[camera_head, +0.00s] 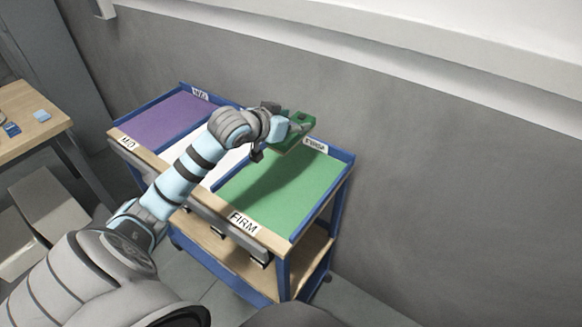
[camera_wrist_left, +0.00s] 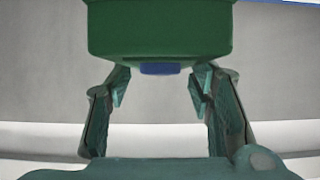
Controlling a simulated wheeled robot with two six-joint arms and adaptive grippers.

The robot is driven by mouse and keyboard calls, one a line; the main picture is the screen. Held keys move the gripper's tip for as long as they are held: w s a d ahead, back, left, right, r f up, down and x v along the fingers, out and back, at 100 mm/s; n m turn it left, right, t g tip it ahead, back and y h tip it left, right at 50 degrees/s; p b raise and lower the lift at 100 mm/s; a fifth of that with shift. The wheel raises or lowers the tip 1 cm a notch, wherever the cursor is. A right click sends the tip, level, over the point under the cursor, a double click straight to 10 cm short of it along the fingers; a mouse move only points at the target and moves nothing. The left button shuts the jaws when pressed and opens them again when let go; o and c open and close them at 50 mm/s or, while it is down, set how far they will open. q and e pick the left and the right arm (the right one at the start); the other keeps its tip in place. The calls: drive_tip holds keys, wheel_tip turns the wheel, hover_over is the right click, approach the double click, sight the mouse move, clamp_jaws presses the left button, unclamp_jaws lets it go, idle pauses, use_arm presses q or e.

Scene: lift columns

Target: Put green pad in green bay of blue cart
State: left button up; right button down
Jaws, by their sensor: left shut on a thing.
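The green pad (camera_head: 297,125) is held by my left gripper (camera_head: 281,126) above the far part of the cart. In the left wrist view the pad (camera_wrist_left: 160,35) fills the top middle, with a small blue part under it and the two fingers (camera_wrist_left: 160,90) at its sides. The blue cart (camera_head: 339,205) stands against the wall. Its green bay (camera_head: 298,193) is the right one, with a FIRM label in front, and looks empty. The pad appears above the back of this bay, apart from its floor. My right gripper is not in view.
A purple bay (camera_head: 172,121) and a white bay (camera_head: 226,167), partly hidden by my left arm, lie left of the green bay. A wooden table (camera_head: 22,105) with small blue things stands at the far left. A grey wall (camera_head: 430,170) runs behind the cart.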

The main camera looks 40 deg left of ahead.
use_arm(q)
wheel_tip(320, 180, down, 13)
drive_tip(key=b, duration=0.2)
drive_tip(key=shift+f+b, duration=0.15)
drive_tip(key=shift+b, duration=0.15)
drive_tip(key=o, duration=1.5)
drive_tip(key=shift+s, duration=0.1)
drive_tip(key=p+v, duration=0.5)
drive_tip(key=v, duration=0.7)
